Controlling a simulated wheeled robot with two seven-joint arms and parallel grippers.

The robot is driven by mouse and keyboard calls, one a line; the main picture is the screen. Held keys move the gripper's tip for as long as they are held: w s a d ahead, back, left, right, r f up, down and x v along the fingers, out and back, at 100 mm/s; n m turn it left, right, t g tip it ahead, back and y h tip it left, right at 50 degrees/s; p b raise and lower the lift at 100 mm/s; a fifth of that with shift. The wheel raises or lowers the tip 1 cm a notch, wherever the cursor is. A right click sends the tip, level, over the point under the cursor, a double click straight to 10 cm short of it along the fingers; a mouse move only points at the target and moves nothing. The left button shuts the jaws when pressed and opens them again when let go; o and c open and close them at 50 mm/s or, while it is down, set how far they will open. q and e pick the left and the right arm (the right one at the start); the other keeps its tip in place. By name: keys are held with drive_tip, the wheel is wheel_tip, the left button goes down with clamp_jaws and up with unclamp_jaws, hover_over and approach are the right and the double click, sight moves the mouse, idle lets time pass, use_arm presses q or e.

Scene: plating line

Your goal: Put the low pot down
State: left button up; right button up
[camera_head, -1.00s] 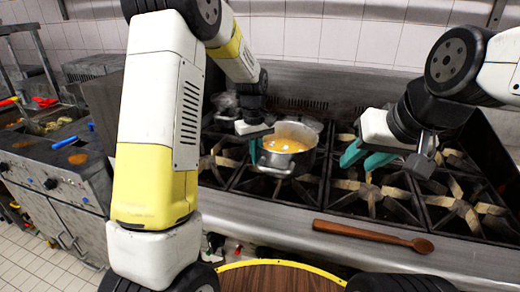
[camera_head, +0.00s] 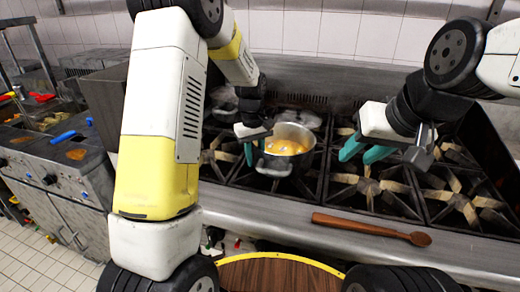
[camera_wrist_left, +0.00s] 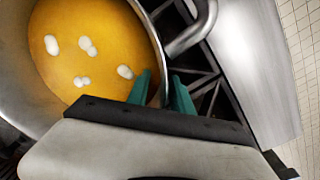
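The low pot (camera_head: 284,172) is a steel pot with side handles, holding orange liquid with several pale lumps. It appears to stand upright on the grate of the stove's left part. It also shows in the left wrist view (camera_wrist_left: 152,40). My left gripper (camera_head: 254,151) is at the pot's left rim, its teal fingers spread. In the left wrist view the fingers (camera_wrist_left: 161,92) straddle the rim with a gap between them, one on the inner side and one outside. My right gripper (camera_head: 364,150) is open and empty to the right of the pot.
The black stove grates (camera_head: 370,187) right of the pot are bare. A wooden spoon (camera_head: 365,227) lies on the stove's front ledge. Another pot (camera_head: 224,104) stands behind, partly hidden by my left arm. A steel counter with food bins (camera_head: 48,165) is at the left.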

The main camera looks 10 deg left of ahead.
use_arm(q)
wheel_tip(320, 180, up, 12)
drive_tip(key=s+a+r+m+t+h, duration=0.1)
drive_tip(key=s+a+r+m+t, duration=0.25)
drive_tip(key=s+r, duration=0.65)
drive_tip(key=s+a+f+m+t, duration=0.1)
drive_tip(key=s+m+t, duration=0.1)
drive_tip(key=s, duration=1.3)
drive_tip(key=shift+s+a+f+m+h, duration=0.2)
drive_tip(key=shift+a+f+m+h, duration=0.1)
drive_tip(key=shift+a+m, duration=0.15)
drive_tip(key=shift+t, duration=0.25)
